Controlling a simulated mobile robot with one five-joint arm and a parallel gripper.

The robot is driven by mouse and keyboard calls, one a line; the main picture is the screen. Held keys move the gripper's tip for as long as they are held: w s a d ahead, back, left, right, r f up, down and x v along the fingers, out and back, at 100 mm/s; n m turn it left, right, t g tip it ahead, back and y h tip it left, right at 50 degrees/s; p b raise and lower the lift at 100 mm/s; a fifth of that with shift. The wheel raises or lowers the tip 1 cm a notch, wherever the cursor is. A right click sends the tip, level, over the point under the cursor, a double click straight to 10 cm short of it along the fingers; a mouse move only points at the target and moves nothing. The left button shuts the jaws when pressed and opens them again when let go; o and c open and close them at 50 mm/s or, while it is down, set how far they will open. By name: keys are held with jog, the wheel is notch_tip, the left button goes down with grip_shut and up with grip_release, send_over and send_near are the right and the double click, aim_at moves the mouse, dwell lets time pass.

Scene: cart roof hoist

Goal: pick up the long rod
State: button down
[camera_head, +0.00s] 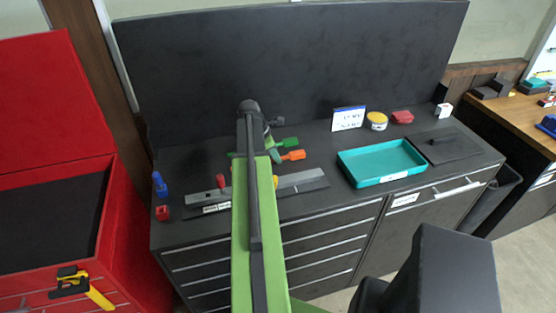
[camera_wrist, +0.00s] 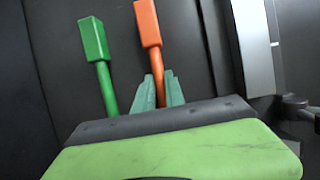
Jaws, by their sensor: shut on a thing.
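Two block-handled rods lie side by side. The orange rod (camera_wrist: 148,24) shows at the top of the wrist view, its thin shaft running down between my fingers. The green rod (camera_wrist: 94,39) lies to its left, apart from my gripper. In the head view the orange rod (camera_head: 293,155) and the green rod (camera_head: 288,142) are over the dark worktop. My gripper (camera_wrist: 160,77) is shut on the shaft of the orange rod. The shaft's lower end is hidden behind my gripper. I cannot tell which rod is longer, or whether the orange one touches the worktop.
A grey metal strip (camera_head: 302,182) lies near the worktop's front edge. A teal tray (camera_head: 350,172) stands at the right, with a yellow-topped tin (camera_head: 376,121) and a white sign (camera_head: 348,119) behind it. Blue (camera_head: 159,184) and red (camera_head: 162,213) items stand at the left. A dark panel closes the back.

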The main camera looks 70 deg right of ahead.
notch_tip(320, 180, up, 5)
jog(key=p, duration=0.5)
jog(key=s+a+r+p, duration=0.5)
jog(key=s+r+p, duration=0.1)
jog(key=s, duration=0.4)
jog(key=shift+s, duration=0.25)
